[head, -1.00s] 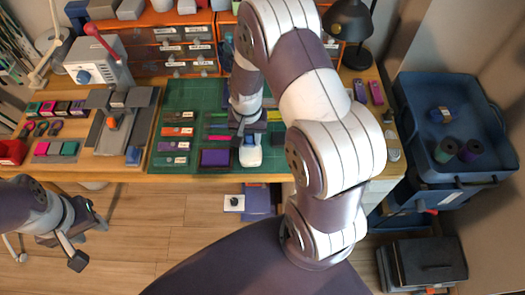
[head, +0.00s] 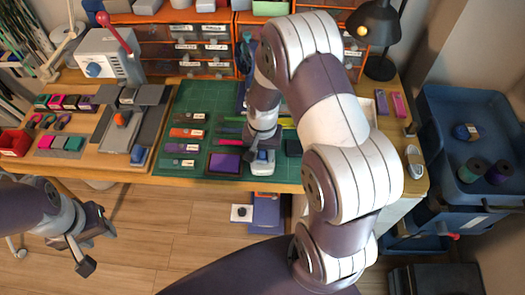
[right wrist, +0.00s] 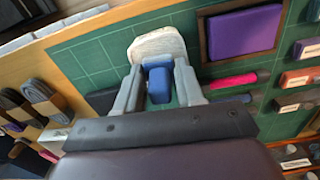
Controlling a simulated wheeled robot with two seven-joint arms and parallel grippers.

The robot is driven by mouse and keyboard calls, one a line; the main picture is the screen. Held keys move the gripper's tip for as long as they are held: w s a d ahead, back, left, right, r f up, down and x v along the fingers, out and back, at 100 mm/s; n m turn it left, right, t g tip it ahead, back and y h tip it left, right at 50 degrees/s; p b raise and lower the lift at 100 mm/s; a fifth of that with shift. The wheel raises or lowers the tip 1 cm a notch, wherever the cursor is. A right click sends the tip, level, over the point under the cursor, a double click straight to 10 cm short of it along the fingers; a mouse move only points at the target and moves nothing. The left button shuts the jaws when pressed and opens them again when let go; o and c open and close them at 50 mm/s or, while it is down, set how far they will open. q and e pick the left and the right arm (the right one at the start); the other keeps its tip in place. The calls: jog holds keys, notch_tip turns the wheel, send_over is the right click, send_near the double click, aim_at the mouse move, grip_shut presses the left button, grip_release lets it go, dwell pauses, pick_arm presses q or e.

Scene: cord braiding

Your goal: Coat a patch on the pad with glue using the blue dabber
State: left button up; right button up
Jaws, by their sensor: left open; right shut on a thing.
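My right gripper (right wrist: 159,88) is shut on the blue dabber (right wrist: 159,84), whose blue body shows between the fingers in the right wrist view. A pale rounded piece (right wrist: 157,44) lies at the dabber's far end; I cannot tell whether it is part of it. In the head view the right gripper (head: 262,143) is low over the green mat, right of a purple pad (head: 224,163) in a dark frame. The pad also shows in the right wrist view (right wrist: 243,30), apart from the fingers. No glue is discernible on it. My left gripper (head: 97,250) is open and empty, off the table's front.
A grey fixture (head: 125,120) stands left. Drawers (head: 200,50) line the back. A blue bin (head: 470,130) is at right.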

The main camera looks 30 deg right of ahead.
jog(key=shift+f+b, duration=0.3)
jog(key=shift+f, duration=0.25)
dwell(0.6)
jog(key=shift+f, duration=0.1)
dwell(1.0)
notch_tip(320, 180, up, 7)
jog(key=p, duration=0.7)
dwell(0.6)
